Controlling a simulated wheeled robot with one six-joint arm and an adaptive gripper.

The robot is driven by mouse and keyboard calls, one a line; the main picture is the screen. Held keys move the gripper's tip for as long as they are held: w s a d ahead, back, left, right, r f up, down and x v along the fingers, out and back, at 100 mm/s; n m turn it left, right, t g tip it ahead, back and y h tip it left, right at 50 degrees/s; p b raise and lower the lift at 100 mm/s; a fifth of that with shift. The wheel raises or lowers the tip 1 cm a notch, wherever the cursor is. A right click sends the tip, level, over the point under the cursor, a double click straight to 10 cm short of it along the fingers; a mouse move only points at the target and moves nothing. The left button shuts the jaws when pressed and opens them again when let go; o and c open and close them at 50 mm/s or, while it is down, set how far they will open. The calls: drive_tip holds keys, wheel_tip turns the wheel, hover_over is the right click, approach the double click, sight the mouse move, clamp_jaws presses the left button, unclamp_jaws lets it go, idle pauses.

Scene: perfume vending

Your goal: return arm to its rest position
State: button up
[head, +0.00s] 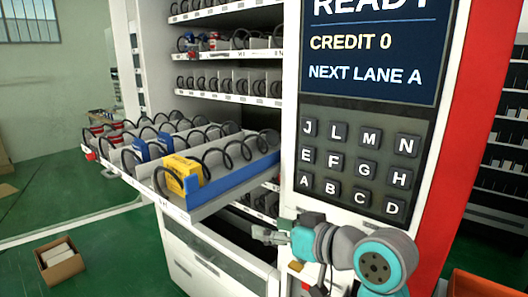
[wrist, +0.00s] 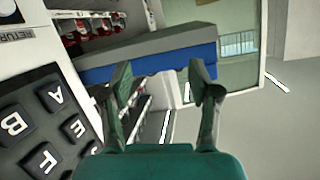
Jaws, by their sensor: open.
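My gripper (head: 268,236) is at the lower middle of the head view, in front of the vending machine, below the keypad's left edge and below the pulled-out tray. In the wrist view my gripper (wrist: 165,85) has its two fingers apart with nothing held between them. My teal and grey arm comes in from the lower right. A yellow box (head: 184,176) stands at the front of the pulled-out tray (head: 226,199), by a blue divider. In the wrist view the tray's blue and grey side (wrist: 150,62) lies beyond the fingertips.
The keypad (head: 357,168) sits under a screen (head: 378,50) reading "CREDIT 0" and "NEXT LANE A". The tray juts out left of my arm. Upper shelves (head: 228,53) hold wire coils. An open cardboard box (head: 59,264) stands on the green floor, which is largely clear at left.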

drive_tip(key=s+d+f+m+t+h, duration=0.1)
drive_tip(key=s+d+f+m+h, duration=0.3)
drive_tip(key=f, duration=0.6)
drive_tip(key=s+d+f+m+t, duration=0.1)
drive_tip(key=s+d+f, duration=0.2)
drive_tip(key=s+f, duration=0.45)
drive_tip(key=s+d+f+m+t+h, duration=0.2)
drive_tip(key=s+d+f, duration=0.1)
drive_tip(key=f, duration=0.9)
drive_tip(key=s+d+f+h, duration=0.2)
drive_tip(key=s, duration=0.5)
drive_tip(key=s+d+f+h, duration=0.1)
drive_tip(key=s+d+f, duration=0.15)
drive_tip(key=s, duration=0.55)
drive_tip(key=s+d+r, duration=0.1)
drive_tip(key=s+r, duration=0.1)
drive_tip(key=s, duration=0.6)
drive_tip(key=s+d+r+h, duration=0.1)
drive_tip(key=s+r, duration=0.1)
drive_tip(key=s, duration=0.6)
drive_tip(key=shift+s+r+n, duration=0.2)
drive_tip(key=shift+s+n, duration=0.05)
drive_tip(key=shift+n, duration=0.05)
